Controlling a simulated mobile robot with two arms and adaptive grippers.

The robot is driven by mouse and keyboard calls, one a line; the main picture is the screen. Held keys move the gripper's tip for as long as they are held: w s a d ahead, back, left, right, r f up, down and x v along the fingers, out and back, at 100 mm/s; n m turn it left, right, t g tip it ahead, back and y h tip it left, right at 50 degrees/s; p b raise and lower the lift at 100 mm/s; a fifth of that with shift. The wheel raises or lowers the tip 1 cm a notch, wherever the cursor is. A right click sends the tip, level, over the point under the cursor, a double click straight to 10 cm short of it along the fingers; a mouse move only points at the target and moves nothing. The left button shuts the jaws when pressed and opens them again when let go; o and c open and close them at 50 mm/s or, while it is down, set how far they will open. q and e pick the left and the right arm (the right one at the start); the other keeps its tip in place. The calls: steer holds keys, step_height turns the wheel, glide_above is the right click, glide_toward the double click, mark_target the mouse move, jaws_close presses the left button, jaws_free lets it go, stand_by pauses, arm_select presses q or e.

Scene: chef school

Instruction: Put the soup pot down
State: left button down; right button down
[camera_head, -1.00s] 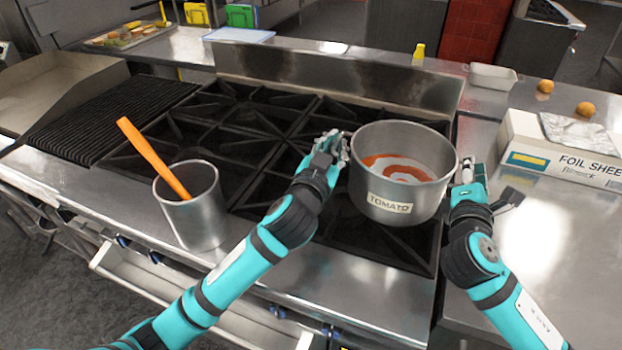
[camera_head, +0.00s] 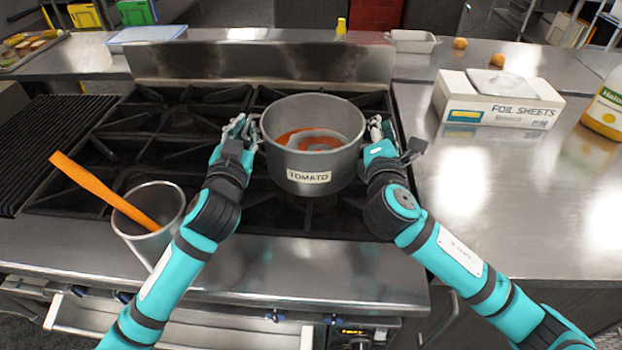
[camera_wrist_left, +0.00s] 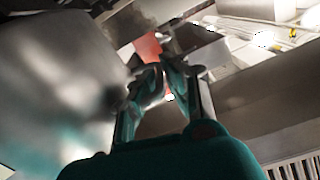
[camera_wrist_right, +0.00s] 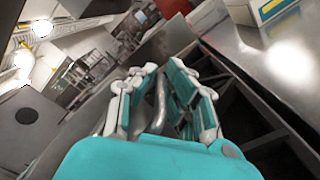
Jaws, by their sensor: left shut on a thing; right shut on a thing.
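The soup pot (camera_head: 322,168) is a grey metal pot labelled TOMATO, with red-orange soup inside. It is upright over the right part of the black stove grates (camera_head: 270,215). Whether its base touches the grates cannot be told. My left gripper (camera_head: 252,133) is shut on the pot's left side handle. My right gripper (camera_head: 374,133) is shut on its right side handle. The pot's wall fills the left of the left wrist view (camera_wrist_left: 60,90). In the right wrist view a metal handle (camera_wrist_right: 161,98) shows between the fingers.
A metal container (camera_head: 160,197) with an orange utensil (camera_head: 95,185) stands at the stove's front left. A foil sheets box (camera_head: 495,108) and a yellow jar (camera_head: 607,108) stand on the right counter. The counter's front part is clear. A backsplash (camera_head: 262,64) rises behind the grates.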

arm_select(q)
steer(key=shift+a, duration=0.25)
arm_select(e)
steer(key=shift+d, duration=0.15)
